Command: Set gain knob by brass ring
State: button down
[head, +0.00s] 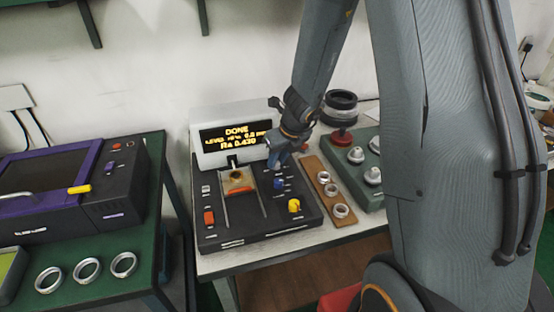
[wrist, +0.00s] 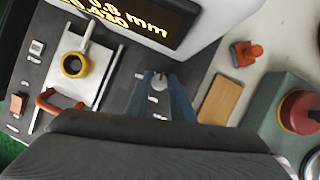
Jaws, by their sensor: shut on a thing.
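The black tester (head: 235,232) stands on the middle bench. Its lit display (head: 236,135) reads DONE, with "Ra 0.430" below and a partly blocked level line. The brass ring (wrist: 75,65) lies on the tester's pale plate, under a thin probe arm; it also shows in the head view (head: 236,176). My gripper (wrist: 160,82) points down at the tester's panel, right of the plate. Its blue fingers are shut on a small knob with a pale top (wrist: 160,77). The knob's label is not readable. In the head view my gripper (head: 278,161) hides this knob.
A blue knob (head: 279,183) and a yellow knob (head: 294,206) sit nearer the front of the panel. A wooden strip (head: 314,164) with silver rings and a green block (head: 370,150) stand right. A purple-trimmed machine (head: 60,190) and several rings stand on the left bench.

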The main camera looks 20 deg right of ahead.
jog(key=n+y+p, duration=0.1)
jog(key=n, duration=0.3)
jog(key=shift+d+g, duration=0.1)
jog(key=shift+g, duration=0.3)
jog(key=shift+w+n+g+y+p, duration=0.15)
jog(key=shift+n+g+y+p, duration=0.45)
jog(key=shift+n, duration=0.9)
jog(key=c, duration=1.8)
grip_release()
jog(key=shift+v, duration=3.95)
